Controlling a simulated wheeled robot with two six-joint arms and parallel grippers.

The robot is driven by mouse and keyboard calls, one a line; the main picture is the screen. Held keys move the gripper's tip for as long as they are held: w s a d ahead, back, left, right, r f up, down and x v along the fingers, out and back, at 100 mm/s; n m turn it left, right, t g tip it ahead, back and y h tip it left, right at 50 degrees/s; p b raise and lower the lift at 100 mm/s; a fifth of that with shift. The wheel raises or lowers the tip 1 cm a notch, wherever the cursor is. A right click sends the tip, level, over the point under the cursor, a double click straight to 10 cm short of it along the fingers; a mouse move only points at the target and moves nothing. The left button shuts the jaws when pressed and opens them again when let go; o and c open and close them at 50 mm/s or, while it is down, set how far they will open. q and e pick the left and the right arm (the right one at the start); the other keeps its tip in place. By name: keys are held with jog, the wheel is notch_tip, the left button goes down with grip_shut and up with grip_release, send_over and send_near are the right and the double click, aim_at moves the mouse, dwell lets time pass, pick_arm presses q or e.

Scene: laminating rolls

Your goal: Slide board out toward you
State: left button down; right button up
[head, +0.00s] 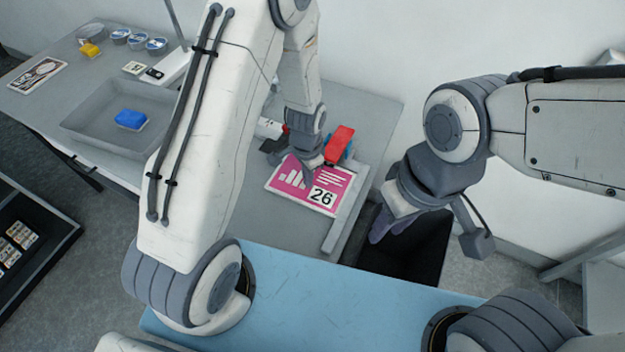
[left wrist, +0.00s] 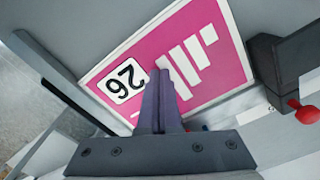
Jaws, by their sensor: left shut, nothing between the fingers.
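The board (head: 290,178) is pink with white bars, white lines and a "26" label, and lies flat on the grey table. It also shows in the left wrist view (left wrist: 205,60). My left gripper (head: 308,172) is shut and empty, pointing down over the board. In the left wrist view its fingertips (left wrist: 161,78) are together over the board, beside the "26" label. I cannot tell whether they touch it. My right gripper (head: 383,228) hangs to the right of the table, apart from the board; its finger gap is unclear.
A red and blue object (head: 341,138) stands at the board's back edge. A light rail (head: 345,212) runs along its right side. A grey tray (head: 85,122) holding a blue item (head: 131,119) is at left. A dark bin (head: 415,250) stands below my right gripper.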

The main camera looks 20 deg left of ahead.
aim_at(297, 200)
pick_arm(q)
jog(key=shift+s+a+f, duration=0.15)
jog(key=shift+s, duration=0.4)
jog(key=shift+s+a+f, duration=0.1)
jog(key=shift+s, duration=0.4)
jog(key=shift+s+a, duration=0.25)
jog(key=shift+s, duration=0.6)
jog(key=shift+s+r, duration=0.1)
jog(key=shift+s+a+r, duration=0.1)
jog(key=shift+s+a, duration=0.15)
jog(key=shift+s, duration=0.35)
jog(key=shift+w+r, duration=0.15)
jog(key=shift+r+p, duration=0.55)
jog(key=shift+p, duration=0.1)
notch_tip(297, 200, up, 6)
jog(key=p, duration=0.5)
jog(key=shift+f, duration=0.1)
